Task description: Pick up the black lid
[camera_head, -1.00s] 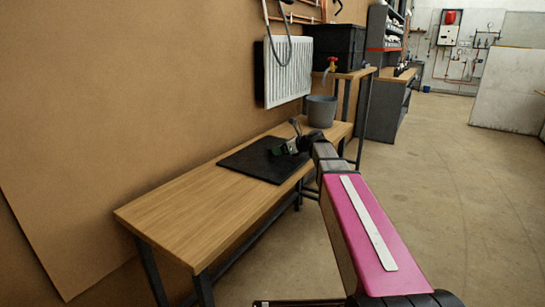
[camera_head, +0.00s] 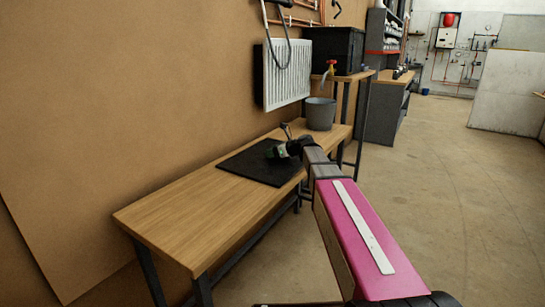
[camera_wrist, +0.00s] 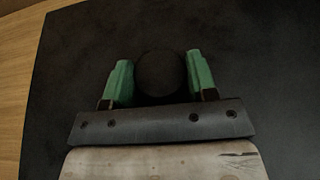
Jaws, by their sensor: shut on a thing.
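The black lid (camera_head: 250,166) is a flat dark square panel lying on the wooden bench top, and it fills most of the wrist view (camera_wrist: 252,60). A round dark knob (camera_wrist: 160,73) stands up from it. My gripper (camera_head: 274,153) is low over the lid's far right part. In the wrist view its two green fingers stand on either side of the knob, shut on it. The fingertips are small in the head view. No clear gap shows between the lid and the bench.
A grey bucket (camera_head: 320,114) stands on the far end of the bench (camera_head: 185,216). A black tank (camera_head: 336,50) with a red-handled tap sits on a higher stand behind it. A white radiator (camera_head: 287,76) hangs on the wall. The near bench top is clear, with open floor to the right.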

